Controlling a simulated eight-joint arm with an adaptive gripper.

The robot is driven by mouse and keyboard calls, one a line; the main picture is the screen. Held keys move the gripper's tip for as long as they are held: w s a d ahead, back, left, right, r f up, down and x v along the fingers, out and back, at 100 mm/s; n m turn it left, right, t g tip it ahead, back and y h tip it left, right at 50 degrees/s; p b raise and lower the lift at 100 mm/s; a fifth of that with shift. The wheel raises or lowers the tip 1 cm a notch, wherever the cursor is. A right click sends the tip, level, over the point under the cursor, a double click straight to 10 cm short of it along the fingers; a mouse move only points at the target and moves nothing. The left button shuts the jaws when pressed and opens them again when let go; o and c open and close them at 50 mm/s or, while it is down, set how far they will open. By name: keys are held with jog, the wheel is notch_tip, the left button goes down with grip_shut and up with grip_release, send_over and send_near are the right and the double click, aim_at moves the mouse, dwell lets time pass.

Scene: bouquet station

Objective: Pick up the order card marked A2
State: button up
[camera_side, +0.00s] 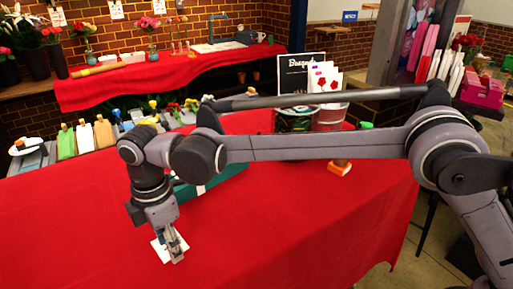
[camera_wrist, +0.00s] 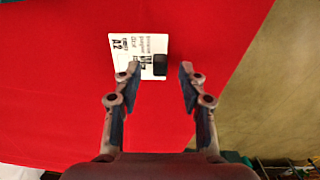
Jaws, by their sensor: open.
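The white order card marked A2 (camera_wrist: 122,52) lies on the red tablecloth in the wrist view, with black print and a small black block (camera_wrist: 160,64) at its lower right corner. In the side view the card (camera_side: 160,250) shows partly behind my gripper (camera_side: 176,248). My gripper in the wrist view (camera_wrist: 161,85) is open, its two fingers apart and pointing toward the card. The card's lower right part, with the black block, lies between the fingertips, and the left fingertip overlaps the card in the picture. I cannot tell whether they touch.
The red tablecloth (camera_side: 290,230) is bare around the card. A green box (camera_side: 220,178) sits behind my wrist. Cans and cards (camera_side: 330,118) stand at the back, with an orange-capped item (camera_side: 340,167) nearby. The table edge is close to the right in the wrist view.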

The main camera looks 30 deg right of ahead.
jog(key=shift+f, duration=0.4)
grip_shut()
jog(key=shift+r, duration=0.1)
